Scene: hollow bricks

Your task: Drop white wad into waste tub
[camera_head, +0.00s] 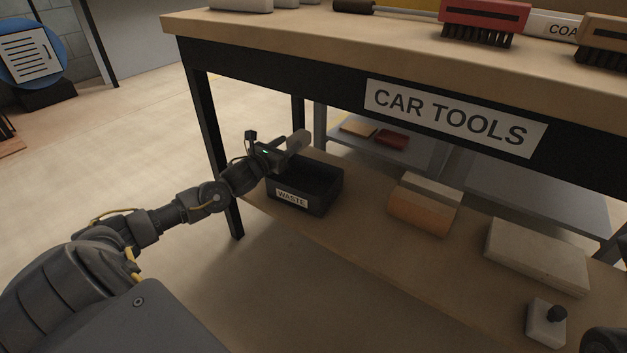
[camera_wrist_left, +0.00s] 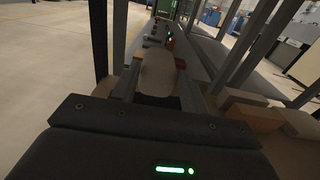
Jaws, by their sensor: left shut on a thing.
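The waste tub (camera_head: 291,197) is a black open box with a white WASTE label, standing on the lower shelf near its left end. My left gripper (camera_head: 291,146) is over the tub's back left part. It is shut on the white wad (camera_head: 299,141), a pale, greyish lump at the fingertips, above the tub's rim. In the left wrist view, the wad (camera_wrist_left: 157,73) shows as a beige lump between the two fingers (camera_wrist_left: 157,85). The tub's inside looks empty where it shows. My right gripper is not clearly in view.
The bench top (camera_head: 330,37) with the CAR TOOLS label overhangs the shelf (camera_head: 340,235). A bench leg (camera_head: 214,150) stands left of the tub. On the shelf to the right are an orange and beige block (camera_head: 425,203), a pale block (camera_head: 535,254) and a small black-knobbed block (camera_head: 541,327).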

